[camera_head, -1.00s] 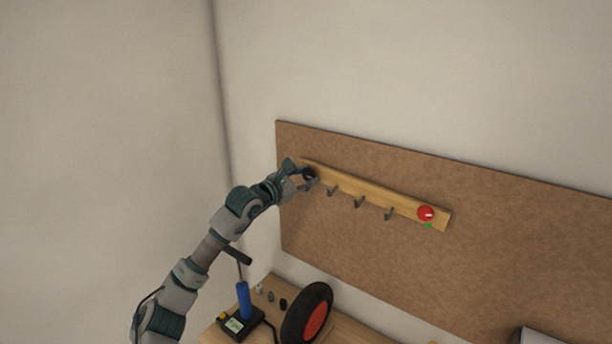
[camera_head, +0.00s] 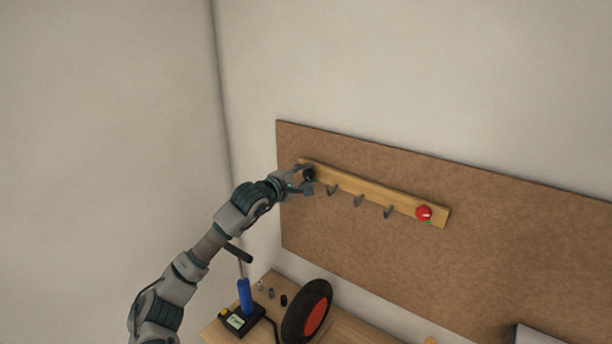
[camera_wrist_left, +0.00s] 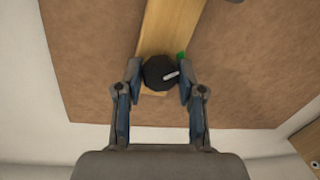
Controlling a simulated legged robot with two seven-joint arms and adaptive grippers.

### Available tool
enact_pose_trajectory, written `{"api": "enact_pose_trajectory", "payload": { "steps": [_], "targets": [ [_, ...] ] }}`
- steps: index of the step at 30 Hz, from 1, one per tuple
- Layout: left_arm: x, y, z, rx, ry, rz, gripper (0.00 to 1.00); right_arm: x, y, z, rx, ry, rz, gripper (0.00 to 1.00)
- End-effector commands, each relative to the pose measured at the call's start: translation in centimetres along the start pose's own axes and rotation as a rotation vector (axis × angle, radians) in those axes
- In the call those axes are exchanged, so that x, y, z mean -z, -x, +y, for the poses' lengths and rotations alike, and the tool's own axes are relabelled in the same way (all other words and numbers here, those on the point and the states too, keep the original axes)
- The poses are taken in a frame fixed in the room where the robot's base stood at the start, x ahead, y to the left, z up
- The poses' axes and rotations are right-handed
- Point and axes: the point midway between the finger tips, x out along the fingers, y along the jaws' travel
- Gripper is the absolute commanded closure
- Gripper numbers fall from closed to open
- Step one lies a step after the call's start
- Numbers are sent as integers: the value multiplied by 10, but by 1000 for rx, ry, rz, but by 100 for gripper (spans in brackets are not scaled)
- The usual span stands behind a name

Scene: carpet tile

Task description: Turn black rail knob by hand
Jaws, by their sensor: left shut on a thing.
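The black knob (camera_head: 309,174) sits at the left end of the wooden rail (camera_head: 347,184) on the brown board. My left gripper (camera_head: 306,179) is at that end of the rail, shut on the knob. In the left wrist view the black knob (camera_wrist_left: 160,73) lies between the two fingers of my left gripper (camera_wrist_left: 160,82), one finger on each side. The knob has a white pointer line angled toward the right finger. My right gripper is not in view.
A red knob (camera_head: 424,213) sits at the rail's right end, with several grey hooks between. Below, a wooden bench (camera_head: 345,331) holds a blue-bodied pump (camera_head: 245,297) with a T-handle and a black wheel with a red hub (camera_head: 314,318). The wall above the board is bare.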

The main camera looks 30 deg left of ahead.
Motion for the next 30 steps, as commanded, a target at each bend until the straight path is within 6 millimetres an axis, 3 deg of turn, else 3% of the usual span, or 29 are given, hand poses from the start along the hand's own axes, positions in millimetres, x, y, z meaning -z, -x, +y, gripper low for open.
{"api": "enact_pose_trajectory", "payload": {
  "steps": [22, 23, 24, 26, 30],
  "targets": [
    [1, -2, -8, 20, -93, 15, 97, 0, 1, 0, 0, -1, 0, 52],
    [1, -2, -8, 20, -92, 15, 60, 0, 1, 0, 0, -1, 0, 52],
    [1, -3, -8, 20, -92, 15, 50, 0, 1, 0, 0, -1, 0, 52],
    [1, -2, -8, 18, -92, 14, 36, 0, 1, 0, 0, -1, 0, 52],
    [0, -2, -5, 13, -92, 13, 36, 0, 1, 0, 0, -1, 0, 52]
  ]
}}
